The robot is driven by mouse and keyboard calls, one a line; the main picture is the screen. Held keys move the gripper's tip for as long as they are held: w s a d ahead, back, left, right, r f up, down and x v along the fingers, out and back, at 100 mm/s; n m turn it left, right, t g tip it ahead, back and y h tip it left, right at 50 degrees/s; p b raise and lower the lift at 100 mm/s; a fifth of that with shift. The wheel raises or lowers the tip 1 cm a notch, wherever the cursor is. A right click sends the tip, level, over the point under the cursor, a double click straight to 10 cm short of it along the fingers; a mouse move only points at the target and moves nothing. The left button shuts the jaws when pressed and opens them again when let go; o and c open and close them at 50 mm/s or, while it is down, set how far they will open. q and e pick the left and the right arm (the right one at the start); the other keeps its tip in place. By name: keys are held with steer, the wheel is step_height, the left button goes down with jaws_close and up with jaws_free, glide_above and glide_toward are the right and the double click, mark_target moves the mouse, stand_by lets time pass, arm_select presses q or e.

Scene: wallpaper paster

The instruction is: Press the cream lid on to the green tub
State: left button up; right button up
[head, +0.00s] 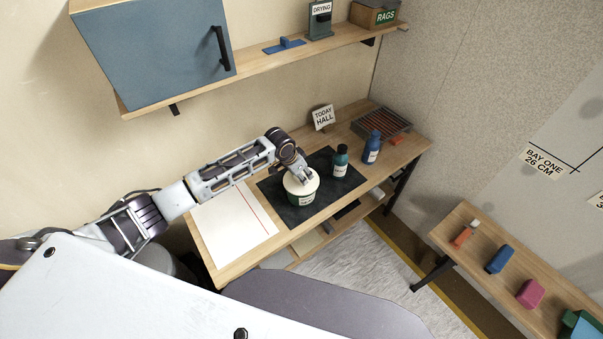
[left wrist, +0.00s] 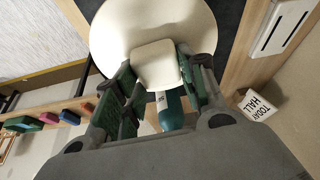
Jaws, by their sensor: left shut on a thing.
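I cannot tell whether the lid is fully seated or just resting there. My left gripper (head: 304,178) comes down from above and is shut on the lid's raised block-shaped grip. In the left wrist view, the lid (left wrist: 118,25) fills the top and its grip lies between the fingers of the gripper (left wrist: 156,68). The tub is hidden there. My right gripper is in neither view.
A teal bottle (head: 341,160) and a blue bottle (head: 372,147) stand right of the tub. A white sheet (head: 231,228) lies on the left of the bench. A wire rack (head: 384,122) and a TODAY HALL sign (head: 323,116) are at the back. A shelf (head: 270,62) overhangs behind.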

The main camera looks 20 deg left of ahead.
arm_select(q)
steer(key=shift+f, duration=0.25)
steer(key=o, duration=1.1)
steer(key=shift+r, duration=0.1)
steer(key=v, duration=1.1)
steer(key=shift+s+r, duration=0.2)
steer(key=shift+r, duration=0.15)
steer(key=shift+a, duration=0.15)
